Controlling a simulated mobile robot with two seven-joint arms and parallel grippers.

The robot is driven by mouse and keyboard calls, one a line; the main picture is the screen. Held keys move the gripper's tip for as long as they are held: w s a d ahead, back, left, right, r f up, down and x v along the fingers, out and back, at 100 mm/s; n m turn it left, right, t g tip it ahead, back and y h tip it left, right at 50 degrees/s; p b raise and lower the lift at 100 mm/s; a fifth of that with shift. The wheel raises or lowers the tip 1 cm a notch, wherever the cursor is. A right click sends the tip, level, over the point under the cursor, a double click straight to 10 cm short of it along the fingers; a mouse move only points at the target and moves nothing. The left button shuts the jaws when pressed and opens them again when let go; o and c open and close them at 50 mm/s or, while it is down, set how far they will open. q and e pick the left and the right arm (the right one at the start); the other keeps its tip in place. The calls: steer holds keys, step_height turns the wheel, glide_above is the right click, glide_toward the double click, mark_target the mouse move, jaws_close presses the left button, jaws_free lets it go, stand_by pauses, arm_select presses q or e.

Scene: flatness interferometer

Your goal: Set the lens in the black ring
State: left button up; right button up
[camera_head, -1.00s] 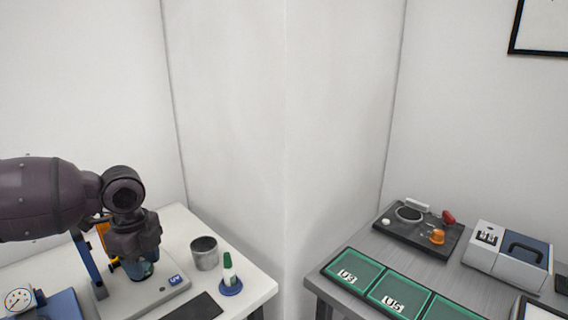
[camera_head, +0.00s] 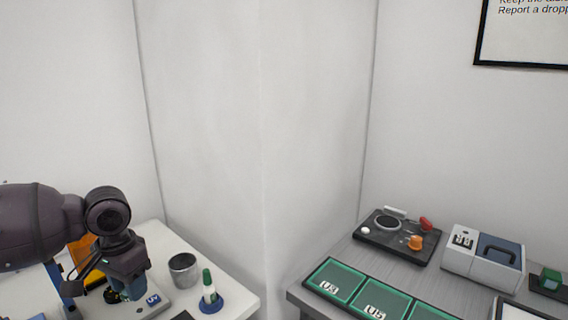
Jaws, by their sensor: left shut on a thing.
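My left gripper (camera_head: 129,287) comes in from the left and points down over the pale base with the blue UV label (camera_head: 153,299). It is shut on a small bluish, glassy thing that I take for the lens; the fingers mostly cover it. A small dark round part (camera_head: 114,295) shows on the base just left of the fingertips; I cannot tell whether it is the black ring or whether the held thing touches it. My right gripper is out of view.
A metal cup (camera_head: 184,269) and a green-capped bottle in a blue stand (camera_head: 209,302) are right of the gripper. A gap separates the tables. The right table has a dark panel with knobs (camera_head: 397,238), green-framed trays (camera_head: 336,280) and a grey-blue case (camera_head: 484,262).

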arm_select(q)
steer(key=s+d+f+n, duration=0.3)
steer(key=d+f, duration=0.3)
steer(key=d, duration=0.3)
steer(key=shift+s+d+n, duration=0.15)
steer(key=shift+s+n, duration=0.05)
steer(key=shift+n, duration=0.5)
